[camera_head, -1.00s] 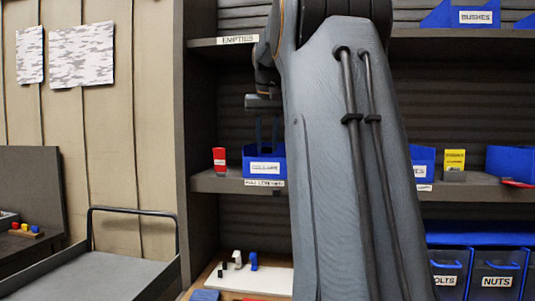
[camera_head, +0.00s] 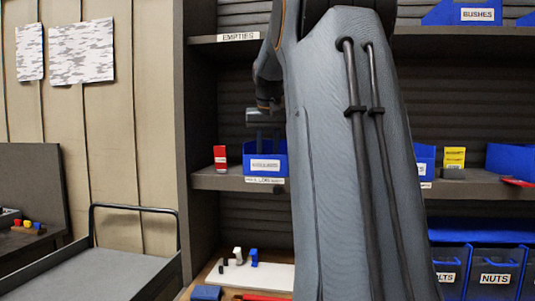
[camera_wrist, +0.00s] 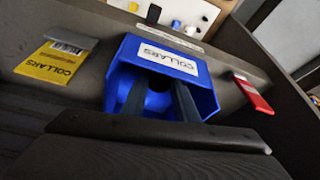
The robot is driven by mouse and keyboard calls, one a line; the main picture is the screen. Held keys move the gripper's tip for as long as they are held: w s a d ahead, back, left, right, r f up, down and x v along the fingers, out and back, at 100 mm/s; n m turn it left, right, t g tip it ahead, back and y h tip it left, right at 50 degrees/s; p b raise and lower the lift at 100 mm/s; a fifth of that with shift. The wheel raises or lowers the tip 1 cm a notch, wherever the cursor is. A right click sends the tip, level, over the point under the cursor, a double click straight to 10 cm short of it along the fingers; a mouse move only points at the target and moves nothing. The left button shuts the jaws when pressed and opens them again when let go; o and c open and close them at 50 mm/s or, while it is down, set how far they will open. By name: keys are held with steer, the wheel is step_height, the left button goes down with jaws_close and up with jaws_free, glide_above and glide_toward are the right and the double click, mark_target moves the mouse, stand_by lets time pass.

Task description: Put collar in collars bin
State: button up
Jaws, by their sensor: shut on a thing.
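The blue collars bin (camera_wrist: 205,78) carries a COLLARS label in the wrist view. It also stands on the middle shelf in the head view (camera_head: 250,158). My gripper (camera_wrist: 160,98) points down into the bin's open top, its two dark fingers between the bin walls. In the head view my gripper (camera_head: 266,145) is over the same bin, with the fingertips hidden behind its front wall.
A yellow COLLARS card (camera_wrist: 50,72) with a grey piece lies beside the bin on the shelf. A red-and-white item (camera_wrist: 253,95) stands on the other side. A white board (camera_head: 262,275) with small parts lies below. The shelf post (camera_head: 198,120) is at left.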

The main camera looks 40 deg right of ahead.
steer(key=shift+f, duration=0.15)
steer(key=o, duration=1.1)
steer(key=shift+o, duration=0.2)
steer(key=v, duration=1.3)
steer(key=shift+w+d+r+b, duration=0.2)
steer(key=shift+b, duration=0.15)
